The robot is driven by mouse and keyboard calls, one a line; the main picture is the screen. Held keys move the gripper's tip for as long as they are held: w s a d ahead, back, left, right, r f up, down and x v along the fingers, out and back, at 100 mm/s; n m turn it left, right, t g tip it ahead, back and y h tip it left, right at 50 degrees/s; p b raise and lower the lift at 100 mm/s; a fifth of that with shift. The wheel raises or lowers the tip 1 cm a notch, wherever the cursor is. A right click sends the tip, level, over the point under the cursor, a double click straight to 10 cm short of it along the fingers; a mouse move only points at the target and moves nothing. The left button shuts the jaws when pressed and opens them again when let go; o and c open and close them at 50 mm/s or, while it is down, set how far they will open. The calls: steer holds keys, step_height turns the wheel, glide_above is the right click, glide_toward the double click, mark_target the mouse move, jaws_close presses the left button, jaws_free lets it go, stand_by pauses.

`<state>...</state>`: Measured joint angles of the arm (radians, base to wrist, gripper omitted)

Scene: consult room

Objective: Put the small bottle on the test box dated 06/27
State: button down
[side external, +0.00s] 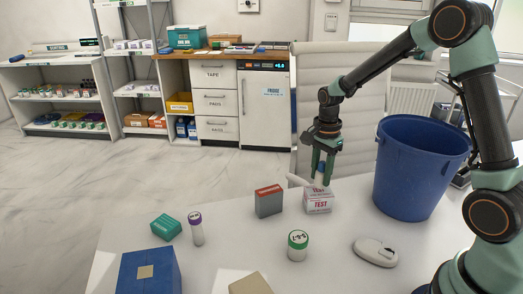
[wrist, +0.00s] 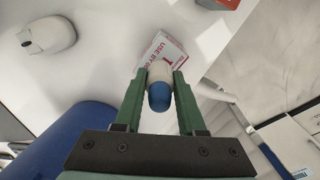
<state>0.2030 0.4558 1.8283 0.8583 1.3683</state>
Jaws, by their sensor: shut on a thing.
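My gripper (side external: 322,180) is shut on a small white bottle with a blue cap (side external: 321,170), which also shows between the fingers in the wrist view (wrist: 159,90). The bottle is right over a white test box (side external: 318,203) with red "TEST" lettering. In the wrist view the test box (wrist: 168,47) lies just beyond the bottle, with "USE BY" text partly hidden; I cannot read the full date. I cannot tell whether the bottle touches the box top.
A blue bin (side external: 415,170) stands close on the right. A grey-red box (side external: 268,202) is just left of the test box. A green-capped jar (side external: 298,246), a purple-capped vial (side external: 196,230), a teal box (side external: 166,227), a blue box (side external: 140,275) and a white device (side external: 375,251) stand around.

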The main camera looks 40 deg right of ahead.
steer(key=shift+f, duration=0.8)
steer(key=shift+f, duration=0.1)
steer(key=c, duration=0.5)
jaws_free()
